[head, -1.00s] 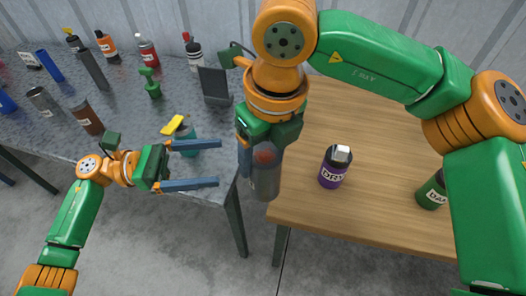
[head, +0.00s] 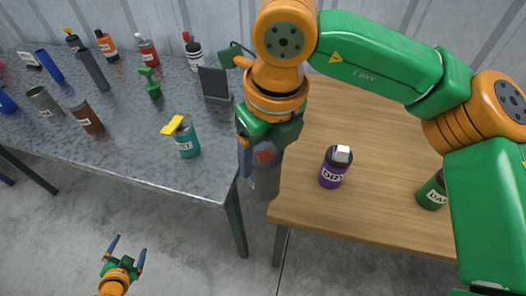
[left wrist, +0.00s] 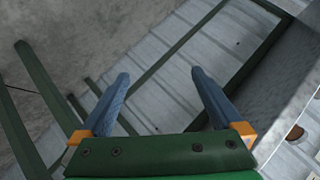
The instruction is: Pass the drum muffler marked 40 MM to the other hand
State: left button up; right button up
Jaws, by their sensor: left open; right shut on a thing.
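My right gripper (head: 262,158) is shut on a grey cylinder (head: 265,184), which I take to be the drum muffler. It hangs upright in front of the gap between the two tables. A reddish patch shows on its upper part between the fingers; no 40 MM marking is readable. My left gripper (head: 128,246) is open and empty, low at the bottom left over the floor, well apart from the muffler. In the left wrist view its two blue fingers (left wrist: 159,76) are spread with nothing between them, and the muffler is not seen there.
The grey table (head: 150,165) at left holds several cans and cylinders, a teal can with a yellow top (head: 187,138) near its front edge, and a dark upright panel (head: 214,82). The wooden table (head: 385,215) holds a purple bottle (head: 334,168) and a green one (head: 432,192).

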pick_arm(q)
jog(key=s+d+f+n+g+h, duration=0.1)
jog(key=s+d+f+n+g, duration=0.1)
jog(key=s+d+f+g, duration=0.2)
jog(key=s+d+f+n+g+h, duration=0.2)
jog(key=s+d+f+g, duration=0.3)
jog(key=s+d+f, duration=0.5)
jog(key=s+d, duration=0.7)
jog(key=s, duration=0.2)
jog(key=shift+s+n+h, duration=0.2)
jog(key=shift+n+h, duration=0.1)
jog(key=shift+s, duration=0.1)
